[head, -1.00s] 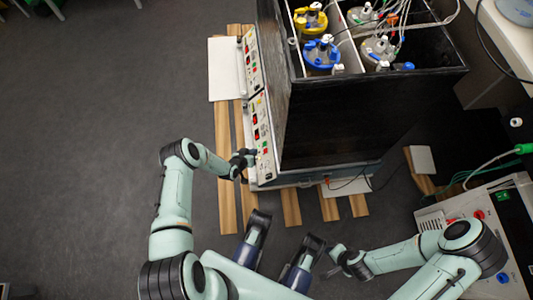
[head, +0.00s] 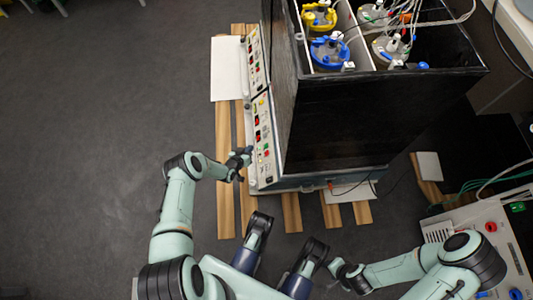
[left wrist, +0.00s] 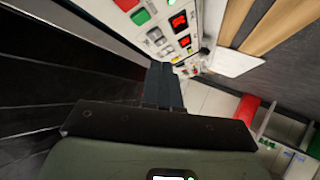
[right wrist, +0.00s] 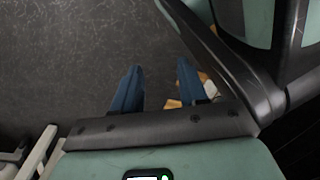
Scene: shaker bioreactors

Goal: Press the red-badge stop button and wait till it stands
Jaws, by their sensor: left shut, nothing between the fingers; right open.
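The shaker is a tall black box (head: 385,120) with a pale control panel (head: 262,140) along its left side. In the left wrist view the panel shows a red button (left wrist: 126,4), a green button (left wrist: 140,17), grey keys (left wrist: 155,35) and lit red displays (left wrist: 178,21). I cannot read which button carries the red badge. My left gripper (head: 246,154) is shut and empty at the near part of the panel; its fingers (left wrist: 163,72) point towards it in the left wrist view. Contact is unclear. My right gripper (right wrist: 155,88) is open and empty, low over the floor.
Vessels with yellow (head: 320,17) and blue (head: 329,52) tops and tubing stand inside the box. Wooden slats (head: 226,190) lie on the floor beneath it. Another instrument (head: 505,235) stands at right, near my right arm. The floor at left is clear.

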